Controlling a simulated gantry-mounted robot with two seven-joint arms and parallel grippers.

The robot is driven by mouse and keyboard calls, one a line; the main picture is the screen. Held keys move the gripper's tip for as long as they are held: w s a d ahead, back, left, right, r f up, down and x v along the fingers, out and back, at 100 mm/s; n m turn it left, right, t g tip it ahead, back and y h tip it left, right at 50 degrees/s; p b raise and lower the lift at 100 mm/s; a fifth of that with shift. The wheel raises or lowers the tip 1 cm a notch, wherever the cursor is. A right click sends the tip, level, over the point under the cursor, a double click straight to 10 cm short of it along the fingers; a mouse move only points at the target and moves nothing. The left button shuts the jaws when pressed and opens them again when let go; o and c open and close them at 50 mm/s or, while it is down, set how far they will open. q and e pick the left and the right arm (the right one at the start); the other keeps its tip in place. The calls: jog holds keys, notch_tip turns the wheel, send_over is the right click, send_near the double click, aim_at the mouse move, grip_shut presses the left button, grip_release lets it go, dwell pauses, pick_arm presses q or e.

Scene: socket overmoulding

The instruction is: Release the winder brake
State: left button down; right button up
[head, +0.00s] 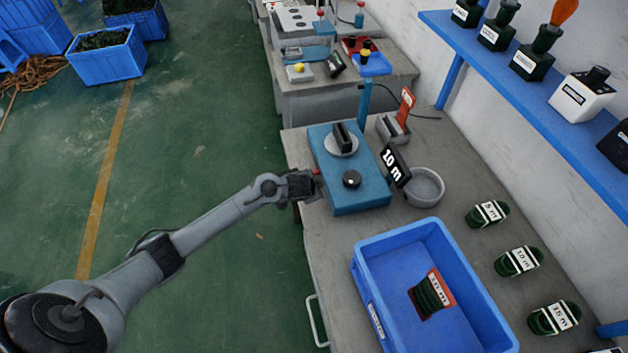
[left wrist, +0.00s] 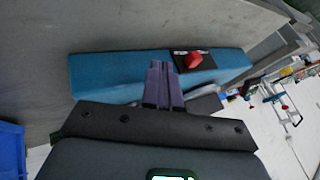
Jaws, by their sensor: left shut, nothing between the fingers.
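The label there is too small to read. My left gripper (head: 314,185) is at the box's left side; its purple fingers (left wrist: 160,82) are shut and empty, just left of the red knob in the wrist view. The gap to the knob is hard to judge. My right gripper is out of view.
A black "10 m" sign (head: 394,163) and grey bowl (head: 424,187) stand right of the winder. A blue crate (head: 365,290) with a labelled coil is in front. Several labelled coils (head: 488,214) lie along the right. A blue shelf (head: 530,95) overhangs the right side.

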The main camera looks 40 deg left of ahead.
aim_at(316, 172)
pick_arm(q)
jog(key=w+a+f, duration=0.1)
jog(key=w+a+f+b, duration=0.1)
jog(key=w, duration=0.1)
jog(key=shift+a, duration=0.3)
jog(key=shift+w+a, duration=0.3)
jog(key=shift+a, duration=0.2)
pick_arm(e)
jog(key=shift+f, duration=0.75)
